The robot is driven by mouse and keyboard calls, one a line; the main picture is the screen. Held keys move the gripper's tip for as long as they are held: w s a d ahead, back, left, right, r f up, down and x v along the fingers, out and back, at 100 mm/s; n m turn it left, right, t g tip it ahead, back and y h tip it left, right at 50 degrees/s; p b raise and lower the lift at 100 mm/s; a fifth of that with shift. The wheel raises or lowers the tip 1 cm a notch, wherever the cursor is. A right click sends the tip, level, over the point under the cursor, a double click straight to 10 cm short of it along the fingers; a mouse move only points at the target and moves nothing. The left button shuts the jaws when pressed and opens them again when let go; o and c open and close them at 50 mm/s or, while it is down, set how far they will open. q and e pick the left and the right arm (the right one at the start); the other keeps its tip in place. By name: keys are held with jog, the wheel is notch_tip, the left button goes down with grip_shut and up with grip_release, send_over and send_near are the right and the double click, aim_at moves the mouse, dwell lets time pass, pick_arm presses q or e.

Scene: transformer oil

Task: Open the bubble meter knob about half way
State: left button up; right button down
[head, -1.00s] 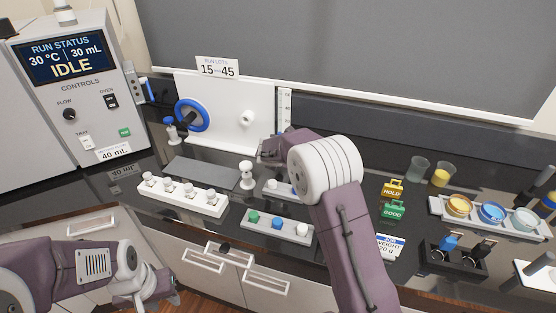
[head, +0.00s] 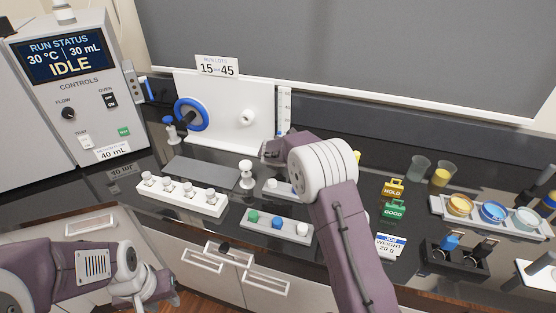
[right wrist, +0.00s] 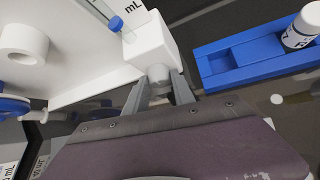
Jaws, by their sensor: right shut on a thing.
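The bubble meter is a clear tube with an mL scale (head: 284,112) at the right end of the white panel. In the right wrist view its white base block (right wrist: 147,45) carries a small pale knob (right wrist: 159,75) on its near face. My right gripper (right wrist: 160,88) is shut on this knob, with a finger on each side. In the head view my right wrist hides the knob. A blue piece (right wrist: 116,24) shows at the tube's lower end. My left gripper (head: 153,290) hangs low at the left, in front of the drawers, away from the bench things; its jaws are unclear.
A blue rack (right wrist: 240,68) holding a vial stands right of the bubble meter. The white panel (head: 245,90) with a blue wheel (head: 190,114) is to the left. Trays of small pieces (head: 278,230) lie in front.

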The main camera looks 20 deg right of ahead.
jog(key=m+t+y+b, duration=0.1)
jog(key=b, duration=0.2)
jog(key=t+y+b, duration=0.1)
jog(key=b, duration=0.3)
jog(key=f+m+t+y+b, duration=0.1)
jog(key=b, duration=0.3)
jog(key=shift+s+d+m, duration=0.2)
jog(key=shift+d+m, duration=0.05)
jog(key=shift+m, duration=0.05)
jog(key=shift+r+t+y+b, duration=0.25)
jog(key=shift+t+y+b, duration=0.05)
jog(key=shift+b, duration=0.4)
jog(key=c, duration=1.1)
grip_release()
jog(key=shift+o, duration=0.2)
jog(key=shift+s+r, duration=0.1)
jog(key=p+v, duration=0.1)
jog(key=v, duration=0.8)
